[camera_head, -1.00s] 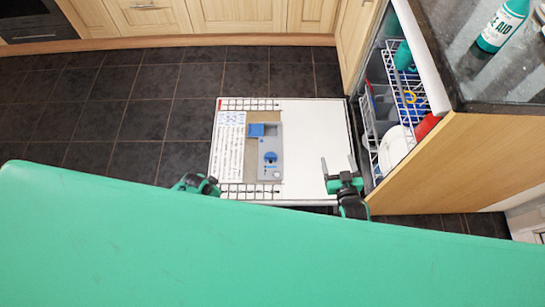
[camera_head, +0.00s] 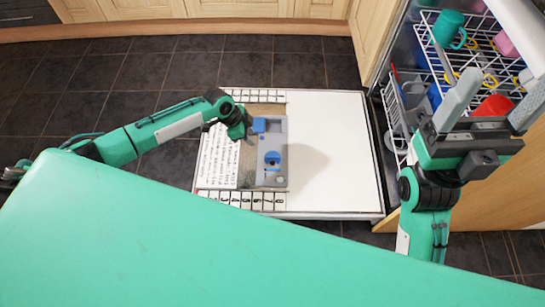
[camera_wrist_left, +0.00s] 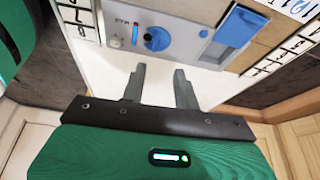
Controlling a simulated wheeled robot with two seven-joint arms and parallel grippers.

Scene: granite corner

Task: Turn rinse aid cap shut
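The round blue rinse aid cap (camera_head: 272,158) sits on the grey dispenser panel (camera_head: 272,177) in the open dishwasher door. The left wrist view shows the cap (camera_wrist_left: 157,38) with a raised grip bar across it. A blue flap (camera_head: 263,124) lies at the panel's other end. My left gripper (camera_head: 240,125) is above the door beside the flap end, apart from the cap. The left wrist view shows its two fingers (camera_wrist_left: 159,84) spread and empty, pointing towards the panel. My right gripper (camera_head: 490,105) is open and empty in front of the dishwasher racks.
The white door (camera_head: 335,150) lies flat above the dark tiled floor (camera_head: 110,85), its right part bare. A wire rack (camera_head: 470,50) at the right holds a green mug (camera_head: 448,28) and a red item (camera_head: 493,106). Wooden cabinets (camera_head: 240,8) line the back.

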